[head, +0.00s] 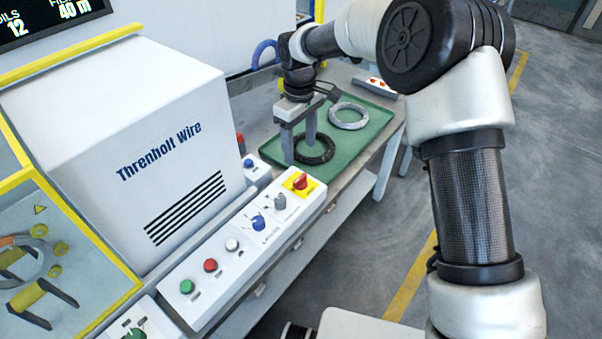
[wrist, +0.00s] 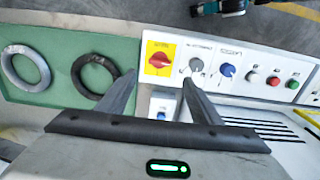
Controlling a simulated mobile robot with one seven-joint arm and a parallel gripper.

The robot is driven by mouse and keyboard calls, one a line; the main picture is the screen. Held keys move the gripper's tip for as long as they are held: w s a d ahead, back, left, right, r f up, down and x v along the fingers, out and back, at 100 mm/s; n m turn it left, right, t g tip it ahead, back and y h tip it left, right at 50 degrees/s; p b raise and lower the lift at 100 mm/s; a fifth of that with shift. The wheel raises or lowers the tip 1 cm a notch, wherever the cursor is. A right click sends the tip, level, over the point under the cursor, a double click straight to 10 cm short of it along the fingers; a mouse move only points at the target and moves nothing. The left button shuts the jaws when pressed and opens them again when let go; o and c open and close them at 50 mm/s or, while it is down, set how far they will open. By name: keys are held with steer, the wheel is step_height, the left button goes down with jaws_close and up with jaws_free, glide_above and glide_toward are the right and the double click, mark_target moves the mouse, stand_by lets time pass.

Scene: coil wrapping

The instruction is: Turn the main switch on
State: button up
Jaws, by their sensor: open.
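The main switch, a red rotary knob (head: 300,181) on a yellow plate, sits at the far end of the white control panel (head: 215,290). In the wrist view the red knob (wrist: 158,60) lies just beyond the fingertips, roughly midway between them. My gripper (head: 299,150) is open and empty, with its fingers pointing down. In the head view the fingers overlap the black coil on the green mat; whether they touch it I cannot tell. In the wrist view the fingertips (wrist: 158,78) stand apart from the knob.
The panel also has a grey knob (head: 280,201), a blue knob (head: 258,222), a white, a red and a green button (head: 187,286). A black coil (head: 316,151) and a grey coil (head: 348,116) lie on the green mat (head: 378,127). The white Threnholt Wire machine (head: 180,175) stands behind the panel.

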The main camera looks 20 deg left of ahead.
mark_target(300, 177)
step_height(300, 177, down, 11)
steer(key=shift+w+f, duration=0.1)
stand_by(0.3)
steer(key=c, duration=1.1)
steer(key=shift+o, duration=0.2)
